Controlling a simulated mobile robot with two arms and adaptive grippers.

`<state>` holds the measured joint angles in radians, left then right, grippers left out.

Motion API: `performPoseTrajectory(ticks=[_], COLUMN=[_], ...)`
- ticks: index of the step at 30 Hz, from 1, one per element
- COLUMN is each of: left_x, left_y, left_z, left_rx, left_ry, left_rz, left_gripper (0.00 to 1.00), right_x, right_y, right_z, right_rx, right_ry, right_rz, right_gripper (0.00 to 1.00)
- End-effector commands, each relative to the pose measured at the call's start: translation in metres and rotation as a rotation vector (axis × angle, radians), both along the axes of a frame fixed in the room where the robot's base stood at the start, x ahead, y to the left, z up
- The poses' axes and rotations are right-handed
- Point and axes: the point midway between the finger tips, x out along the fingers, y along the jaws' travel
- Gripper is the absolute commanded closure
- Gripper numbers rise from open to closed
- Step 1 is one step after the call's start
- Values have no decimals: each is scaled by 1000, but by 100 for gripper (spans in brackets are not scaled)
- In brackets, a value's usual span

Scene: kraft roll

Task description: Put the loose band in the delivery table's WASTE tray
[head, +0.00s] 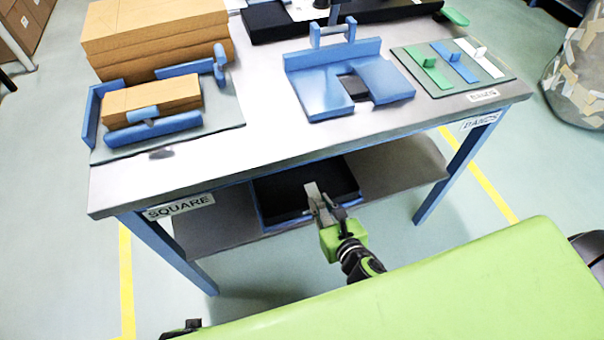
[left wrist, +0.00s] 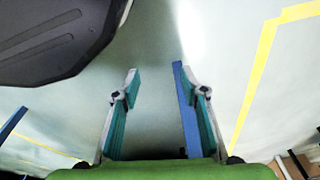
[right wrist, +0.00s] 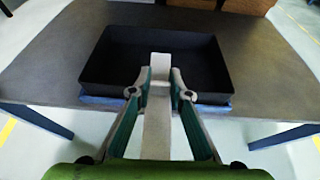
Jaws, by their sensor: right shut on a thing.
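The loose band is a pale, flat strip (right wrist: 158,115) that stands out between the fingers of my right gripper (right wrist: 160,92). The right gripper (head: 328,212) is shut on it at the front edge of the table's lower shelf. The band's far end (head: 312,190) reaches over the near side of a black open tray (right wrist: 105,55) with a blue front edge. This tray (head: 265,192) sits on the lower shelf and looks empty; no WASTE label is readable. My left gripper (left wrist: 155,100) is open above the floor; a blue bar shows beside its right finger.
The tabletop (head: 250,130) above the tray carries a board with green, blue and white strips (head: 455,65), a blue fixture (head: 325,90) and stacked brown blocks (head: 155,35). Blue table legs (head: 455,175) flank the shelf. A patterned sack (head: 580,75) stands at right.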

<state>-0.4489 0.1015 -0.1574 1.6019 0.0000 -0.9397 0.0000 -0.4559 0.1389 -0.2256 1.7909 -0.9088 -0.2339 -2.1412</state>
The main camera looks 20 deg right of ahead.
Motion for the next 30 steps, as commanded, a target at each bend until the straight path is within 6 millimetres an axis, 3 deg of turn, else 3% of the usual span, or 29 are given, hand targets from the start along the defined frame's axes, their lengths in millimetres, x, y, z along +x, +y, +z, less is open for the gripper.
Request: performPoseTrajectory(ticks=[9,15,23,30], left_x=[-2,2,5,20], left_y=[0,-1,-1,-3], left_z=[-6,1,6,43], left_rx=[-1,-1,0,-4], left_ry=[1,-5,-4,-31], left_rz=[-1,0,1,5], left_gripper=[60,60,60,60], right_x=[81,122,136,135], right_y=[4,7,8,8], right_z=[2,0,-4,-26], right_rx=[-2,0,1,1], right_ry=[-3,0,2,2], right_rz=[1,-1,0,-2], right_gripper=[91,91,91,91])
